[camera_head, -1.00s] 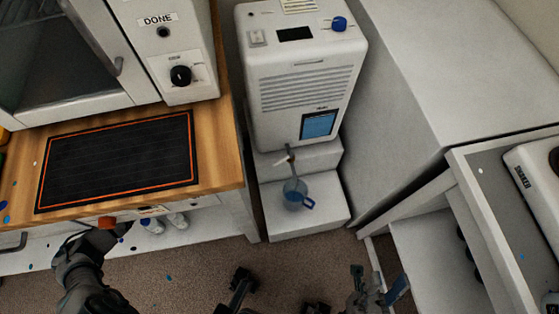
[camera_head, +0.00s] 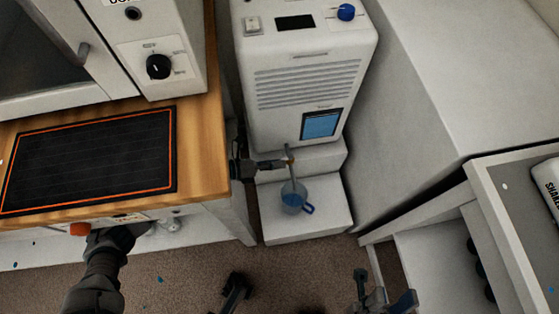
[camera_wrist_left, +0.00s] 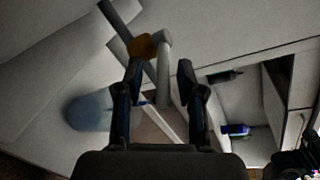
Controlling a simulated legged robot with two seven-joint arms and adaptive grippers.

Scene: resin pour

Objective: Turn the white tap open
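The white tap shows in the left wrist view as a pale lever (camera_wrist_left: 164,75) on a brown-orange joint (camera_wrist_left: 143,46) and a grey pipe. In the head view the tap (camera_head: 289,158) is small, low on the front of the white machine (camera_head: 300,110). My left gripper (camera_head: 272,164) reaches it from the left. In the left wrist view, the left gripper (camera_wrist_left: 160,80) is open, with the lever in the gap between its fingers; I cannot tell whether they touch it. My right gripper (camera_head: 378,292) is low in the head view, away from the tap, with its fingers apart.
A clear cup (camera_head: 294,200) with a blue handle stands on the white step (camera_head: 325,220) below the tap. The wooden counter (camera_head: 205,150) with a black mat (camera_head: 90,160) is to the left. A white cabinet (camera_head: 440,80) and open drawer (camera_head: 485,175) are to the right.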

